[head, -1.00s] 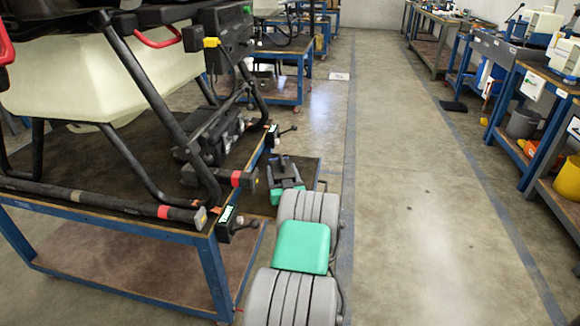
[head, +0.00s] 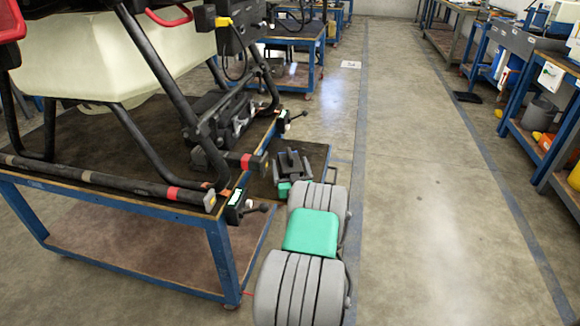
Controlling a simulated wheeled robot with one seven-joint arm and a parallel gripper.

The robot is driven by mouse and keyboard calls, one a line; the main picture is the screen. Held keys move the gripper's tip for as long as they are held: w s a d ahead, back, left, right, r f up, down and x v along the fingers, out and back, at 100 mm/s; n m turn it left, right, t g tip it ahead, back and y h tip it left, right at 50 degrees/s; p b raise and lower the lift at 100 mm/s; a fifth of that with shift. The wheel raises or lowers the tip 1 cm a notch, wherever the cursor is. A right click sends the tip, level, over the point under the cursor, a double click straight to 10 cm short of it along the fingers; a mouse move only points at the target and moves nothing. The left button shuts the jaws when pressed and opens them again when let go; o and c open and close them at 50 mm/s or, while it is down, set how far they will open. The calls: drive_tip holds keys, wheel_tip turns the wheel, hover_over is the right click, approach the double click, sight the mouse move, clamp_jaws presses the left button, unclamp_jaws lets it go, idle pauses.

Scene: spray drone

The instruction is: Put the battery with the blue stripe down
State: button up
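My grey and teal arm (head: 311,232) reaches forward along the right side of the near blue-framed table. At its far end is a dark shape (head: 292,166), which seems to be my gripper, perhaps with something in it. It is small and partly hidden by the arm, and its fingers cannot be made out. No blue stripe can be made out on any battery. A dark, low board or trolley top (head: 317,158) lies behind the dark shape, beside the table. I cannot tell whether the two touch.
A large drone with a pale tank (head: 120,66) stands on the near table (head: 105,207) at left. Clamps with black knobs (head: 240,208) stick out from its right edge. The aisle (head: 415,190) is clear. Workbenches (head: 500,70) line the right side.

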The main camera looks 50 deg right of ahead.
drive_tip(key=shift+r+p, duration=0.2)
drive_tip(key=shift+p, duration=0.1)
drive_tip(key=b+v, duration=0.1)
drive_tip(key=v, duration=1)
drive_tip(key=shift+s+a+f+b, duration=0.15)
drive_tip(key=shift+s+a+b, duration=0.05)
drive_tip(key=shift+s+b, duration=0.1)
drive_tip(key=shift+a, duration=0.15)
